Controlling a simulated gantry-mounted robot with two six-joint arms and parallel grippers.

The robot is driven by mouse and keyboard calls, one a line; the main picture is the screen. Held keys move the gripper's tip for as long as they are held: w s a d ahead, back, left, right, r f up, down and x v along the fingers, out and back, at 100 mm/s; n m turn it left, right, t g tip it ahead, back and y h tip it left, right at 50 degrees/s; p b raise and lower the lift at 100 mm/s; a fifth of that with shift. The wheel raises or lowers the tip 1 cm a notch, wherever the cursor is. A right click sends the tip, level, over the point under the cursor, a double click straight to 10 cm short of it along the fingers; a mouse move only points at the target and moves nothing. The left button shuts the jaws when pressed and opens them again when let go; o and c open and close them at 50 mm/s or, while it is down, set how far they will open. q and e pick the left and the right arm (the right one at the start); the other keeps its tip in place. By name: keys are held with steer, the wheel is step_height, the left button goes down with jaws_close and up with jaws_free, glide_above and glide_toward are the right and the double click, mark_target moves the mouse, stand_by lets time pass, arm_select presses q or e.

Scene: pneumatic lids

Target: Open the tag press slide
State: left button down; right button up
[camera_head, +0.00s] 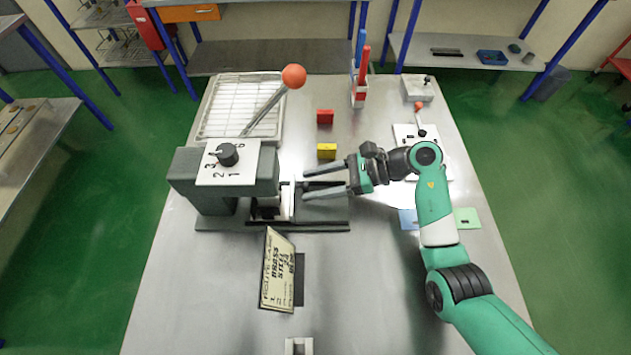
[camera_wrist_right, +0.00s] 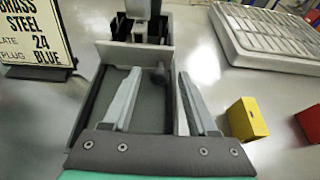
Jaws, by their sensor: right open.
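The tag press (camera_head: 220,190) is a grey machine with a numbered dial (camera_head: 228,154) and a lever topped by an orange ball (camera_head: 294,76). Its pale slide front (camera_head: 287,202) faces right, low on the press; it also shows in the wrist view (camera_wrist_right: 128,54). My right gripper (camera_head: 304,183) is open, its fingers pointing left at the slide. My left gripper is out of view.
A sign (camera_head: 278,270) stands in front of the press. A white rack tray (camera_head: 215,133) lies behind it. Red (camera_head: 325,117) and yellow (camera_head: 327,151) blocks sit behind my right gripper. Blue and green plates (camera_head: 466,218) lie right. The table's front right is clear.

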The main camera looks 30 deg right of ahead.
jaws_close()
stand_by(1.3)
